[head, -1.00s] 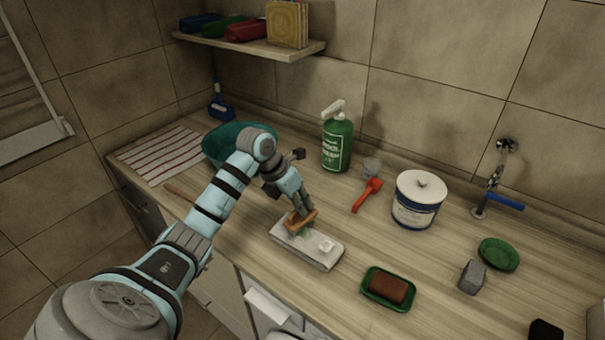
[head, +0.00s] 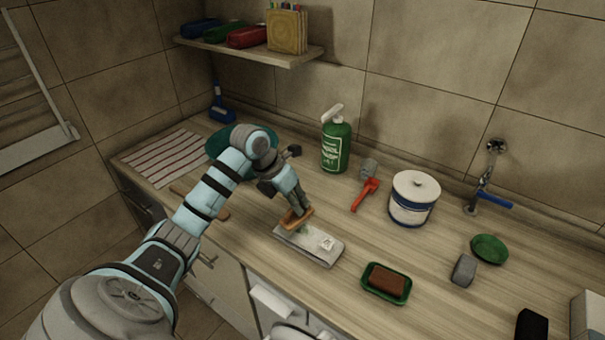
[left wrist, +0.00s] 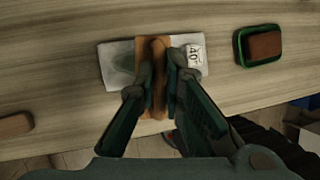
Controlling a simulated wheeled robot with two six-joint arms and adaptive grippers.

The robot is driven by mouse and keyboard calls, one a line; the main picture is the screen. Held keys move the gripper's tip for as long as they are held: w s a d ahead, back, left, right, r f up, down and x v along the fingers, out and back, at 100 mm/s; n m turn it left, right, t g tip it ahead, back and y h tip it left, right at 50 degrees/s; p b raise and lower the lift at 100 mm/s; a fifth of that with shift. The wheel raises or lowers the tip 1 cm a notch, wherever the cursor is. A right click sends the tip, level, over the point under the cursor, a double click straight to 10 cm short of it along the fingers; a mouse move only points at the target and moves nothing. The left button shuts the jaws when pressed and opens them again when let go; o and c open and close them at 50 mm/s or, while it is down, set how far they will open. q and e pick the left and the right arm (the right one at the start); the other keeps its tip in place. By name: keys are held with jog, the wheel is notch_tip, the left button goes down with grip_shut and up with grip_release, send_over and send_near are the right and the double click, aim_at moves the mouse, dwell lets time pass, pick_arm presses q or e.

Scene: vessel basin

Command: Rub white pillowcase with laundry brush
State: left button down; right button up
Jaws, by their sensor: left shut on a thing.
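The white pillowcase (head: 318,250) lies folded flat on the wooden counter, with a greenish stain near its left part and a small "40" tag (left wrist: 195,55) at its right. My left gripper (head: 296,209) is shut on the handle of the brown laundry brush (head: 292,222). The brush is over the pillowcase; in the left wrist view it (left wrist: 157,70) lies across the cloth, between the stain and the tag. I cannot tell whether its bristles touch the cloth. My right gripper is not in view.
A green soap dish (head: 368,289) with brown soap stands right of the pillowcase. Behind are a red-handled brush (head: 366,195), a white-and-blue tub (head: 413,200) and a green pump bottle (head: 336,146). Another wooden thing (left wrist: 14,126) lies to the left. A shelf (head: 250,53) hangs above.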

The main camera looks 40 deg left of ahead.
pick_arm(q)
notch_tip(320, 180, up, 2)
jog(key=shift+s+p, duration=0.1)
jog(key=shift+p, duration=0.2)
jog(key=shift+s+r, duration=0.1)
jog(key=shift+r, duration=0.85)
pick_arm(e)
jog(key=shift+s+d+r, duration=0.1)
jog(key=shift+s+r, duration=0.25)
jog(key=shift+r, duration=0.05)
